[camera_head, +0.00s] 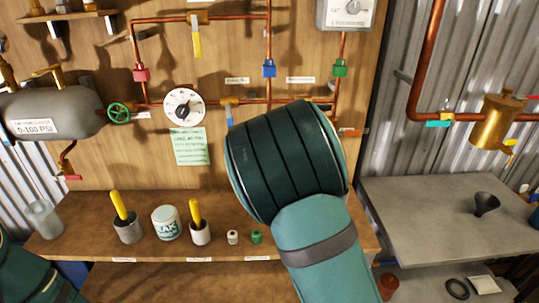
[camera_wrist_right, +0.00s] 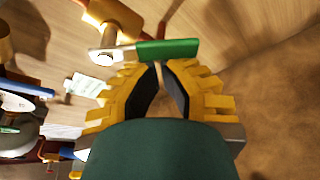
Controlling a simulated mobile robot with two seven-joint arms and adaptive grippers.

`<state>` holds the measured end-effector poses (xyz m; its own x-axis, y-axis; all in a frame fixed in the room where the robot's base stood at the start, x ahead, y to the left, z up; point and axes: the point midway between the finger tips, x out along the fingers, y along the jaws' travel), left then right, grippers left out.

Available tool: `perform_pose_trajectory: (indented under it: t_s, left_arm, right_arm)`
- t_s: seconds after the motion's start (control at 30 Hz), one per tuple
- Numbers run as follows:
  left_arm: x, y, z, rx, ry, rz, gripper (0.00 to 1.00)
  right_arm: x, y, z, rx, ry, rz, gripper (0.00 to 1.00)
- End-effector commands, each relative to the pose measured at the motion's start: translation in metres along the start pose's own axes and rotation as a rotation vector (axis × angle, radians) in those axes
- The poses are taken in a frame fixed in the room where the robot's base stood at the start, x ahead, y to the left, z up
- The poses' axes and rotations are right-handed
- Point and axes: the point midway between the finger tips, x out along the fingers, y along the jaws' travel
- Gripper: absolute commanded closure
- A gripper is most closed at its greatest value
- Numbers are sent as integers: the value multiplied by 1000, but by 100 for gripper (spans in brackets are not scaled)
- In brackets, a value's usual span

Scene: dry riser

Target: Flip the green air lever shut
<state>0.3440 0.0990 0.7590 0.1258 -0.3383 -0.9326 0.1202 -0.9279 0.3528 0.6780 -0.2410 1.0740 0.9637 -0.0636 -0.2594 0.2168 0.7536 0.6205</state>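The green lever (camera_wrist_right: 168,49) shows at the top middle of the right wrist view, its long green handle pointing right from a silver metal end on a brass fitting (camera_wrist_right: 112,14). My right gripper (camera_wrist_right: 161,66) has its two yellow fingers with dark pads brought together at the tips, nothing visible between them. The tips are just below the green handle in that view; I cannot tell whether they touch it. In the head view my right arm covers the gripper, and I cannot make out this lever there. My left gripper is out of view.
Copper pipes (camera_head: 213,104) with coloured valves, a round gauge (camera_head: 184,107) and a grey tank (camera_head: 52,113) are on the wooden board. Cups and cans, including a white can (camera_head: 166,222), stand on the wooden shelf below. A grey table (camera_head: 430,210) is at the right.

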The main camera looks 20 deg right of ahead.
Motion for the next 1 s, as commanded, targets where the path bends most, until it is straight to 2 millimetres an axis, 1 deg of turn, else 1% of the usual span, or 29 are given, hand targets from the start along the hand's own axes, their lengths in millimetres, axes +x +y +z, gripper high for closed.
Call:
perform_pose_trajectory:
  t_s: [0.2,0.53,0.8,1.0]
  left_arm:
    - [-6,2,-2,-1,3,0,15]
    - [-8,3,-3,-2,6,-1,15]
    - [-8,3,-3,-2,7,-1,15]
    - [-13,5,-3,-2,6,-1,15]
  right_arm:
    - [-3,-4,9,-197,-1,-68,100]
    - [-7,-8,20,-466,-2,-161,100]
    - [-7,-8,21,-456,-1,-160,100]
    - [-9,-4,26,-455,-2,-158,100]
